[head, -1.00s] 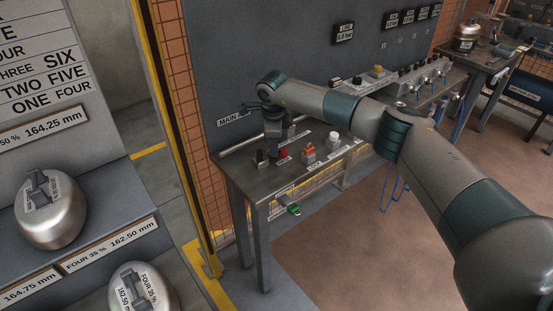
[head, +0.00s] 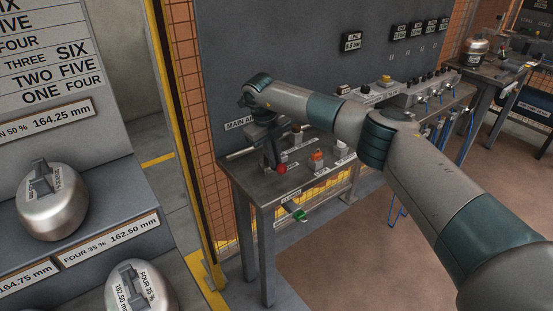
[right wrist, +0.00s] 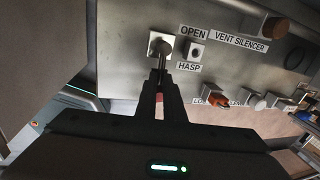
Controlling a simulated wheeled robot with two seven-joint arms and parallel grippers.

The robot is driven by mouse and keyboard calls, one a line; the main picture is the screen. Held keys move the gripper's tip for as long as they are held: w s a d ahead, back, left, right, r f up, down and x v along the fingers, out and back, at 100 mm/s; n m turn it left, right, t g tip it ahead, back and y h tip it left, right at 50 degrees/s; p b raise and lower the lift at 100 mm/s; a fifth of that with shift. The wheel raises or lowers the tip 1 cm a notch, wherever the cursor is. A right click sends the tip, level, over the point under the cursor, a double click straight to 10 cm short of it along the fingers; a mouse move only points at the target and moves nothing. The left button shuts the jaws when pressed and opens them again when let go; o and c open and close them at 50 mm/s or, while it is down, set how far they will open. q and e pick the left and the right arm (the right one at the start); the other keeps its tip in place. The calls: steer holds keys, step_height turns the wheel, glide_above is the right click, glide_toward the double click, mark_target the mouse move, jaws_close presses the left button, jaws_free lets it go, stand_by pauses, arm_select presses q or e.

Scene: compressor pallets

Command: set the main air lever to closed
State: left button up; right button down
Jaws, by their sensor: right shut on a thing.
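The main air lever shows in the right wrist view as a metal lever (right wrist: 166,49) on a pale square plate, beside an OPEN label (right wrist: 193,33) and a HASP label (right wrist: 188,66). My right gripper (right wrist: 161,80) is shut on it, with a bit of red between the fingers. In the head view the right gripper (head: 272,160) points down at the left end of the bench, below the MAIN AIR sign (head: 238,124), and largely hides the lever. The lever's exact angle is hard to tell. My left gripper is not in view.
The grey bench (head: 262,190) also carries a red knob (head: 281,168) beside the fingers, an orange control (head: 317,158) and a white-topped one (head: 341,147). A yellow-edged post (head: 185,150) stands left of the bench. Silver canisters (head: 52,205) sit on shelves further left.

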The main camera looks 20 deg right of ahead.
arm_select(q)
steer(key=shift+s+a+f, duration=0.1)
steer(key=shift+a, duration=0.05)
arm_select(e)
steer(key=shift+m, duration=0.4)
steer(key=c, duration=1.9)
jaws_free()
steer(key=shift+s+a, duration=0.1)
steer(key=shift+o, duration=0.2)
